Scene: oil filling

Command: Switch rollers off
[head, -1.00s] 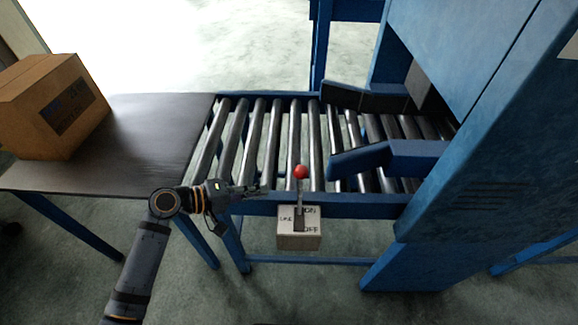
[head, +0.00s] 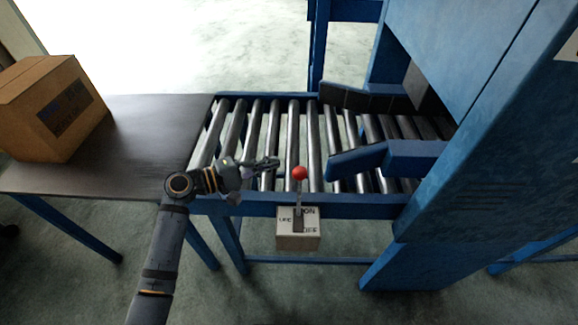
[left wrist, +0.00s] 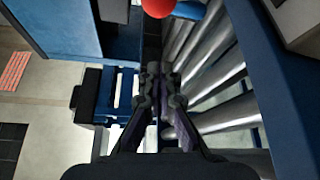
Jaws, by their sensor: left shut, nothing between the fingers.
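The roller switch is a pale box (head: 298,242) with ON and OFF labels, fixed to the blue front rail of the conveyor. Its lever stands up toward the ON label and ends in a red knob (head: 300,173). The knob also shows at the top edge of the left wrist view (left wrist: 158,7). My left gripper (head: 277,162) is shut and empty, just left of the knob and apart from it, over the rollers. In the left wrist view its fingertips (left wrist: 155,70) lie close together below the knob. My right gripper is not in view.
The metal rollers (head: 250,140) run right into a blue machine (head: 490,130). Blue guide arms (head: 388,160) sit above the rollers on the right. A cardboard box (head: 50,108) stands on the dark table (head: 150,130) at the left.

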